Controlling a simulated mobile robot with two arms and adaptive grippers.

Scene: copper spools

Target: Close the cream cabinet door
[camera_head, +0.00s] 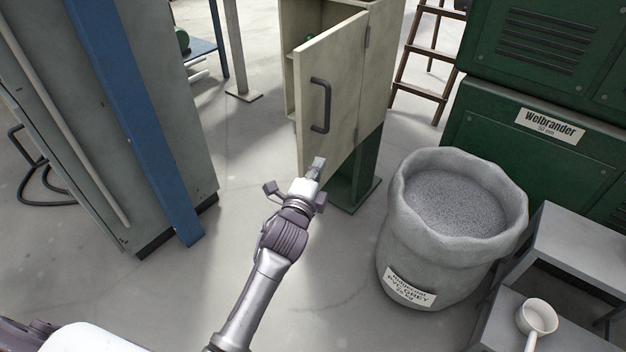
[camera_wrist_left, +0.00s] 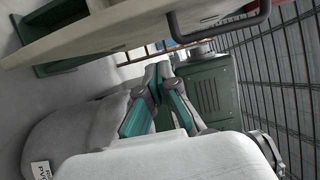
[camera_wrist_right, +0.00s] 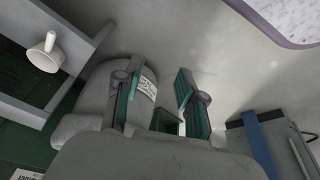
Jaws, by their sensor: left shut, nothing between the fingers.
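The cream cabinet door (camera_head: 333,88) stands ajar in the head view, hinged on its right side, with a dark bar handle (camera_head: 320,105). The cream cabinet (camera_head: 376,60) is behind it on a green stand, and its opening shows at the door's left. My right gripper (camera_wrist_right: 155,90) is open and empty in the right wrist view, away from the door.
A sack of grey granules (camera_head: 450,230) stands right of the cabinet, before a green machine (camera_head: 545,130). A grey step with a white ladle-like cup (camera_head: 538,318) is at lower right. A grey cabinet with a blue post (camera_head: 135,120) stands left. Floor between is clear.

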